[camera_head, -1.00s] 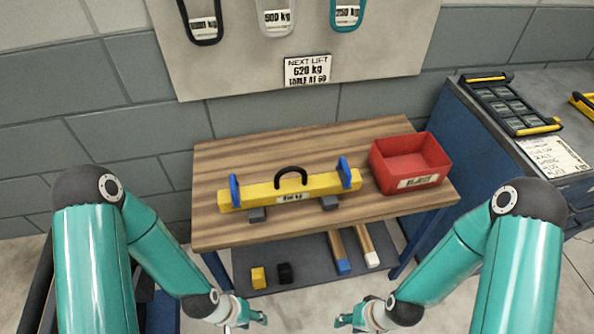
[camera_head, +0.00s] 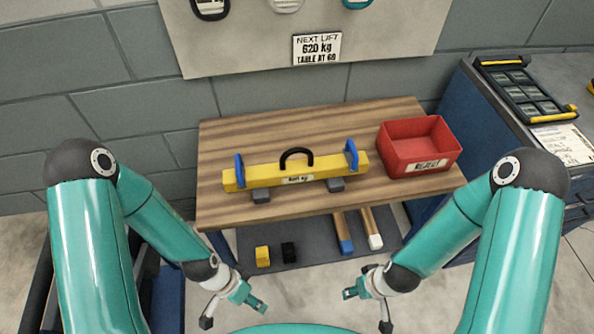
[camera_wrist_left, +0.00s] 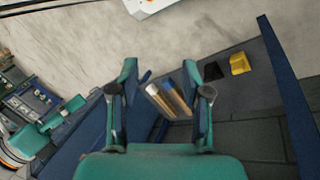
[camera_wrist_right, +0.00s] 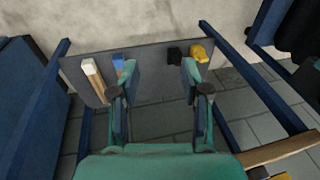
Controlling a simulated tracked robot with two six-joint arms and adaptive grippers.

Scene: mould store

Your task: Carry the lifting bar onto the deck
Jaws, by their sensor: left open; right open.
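The lifting bar (camera_head: 250,176) is a long yellow beam with a blue upright near each end and a black arched handle on top. It lies across two grey blocks (camera_head: 261,196) on the wooden table. Its label is too blurred to read. My left gripper (camera_head: 236,314) is open and empty, low in front of the table at the left. My right gripper (camera_head: 368,310) is open and empty, low in front at the right. Both are below and apart from the bar. I cannot make out a deck.
A red bin (camera_head: 420,168) stands on the table (camera_head: 240,132) right of the bar. The lower shelf (camera_head: 315,247) holds a yellow block, a black block and two wooden-handled tools. A blue cabinet (camera_head: 462,120) stands at the right. A sign (camera_head: 317,49) reads "NEXT LIFT 620 kg".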

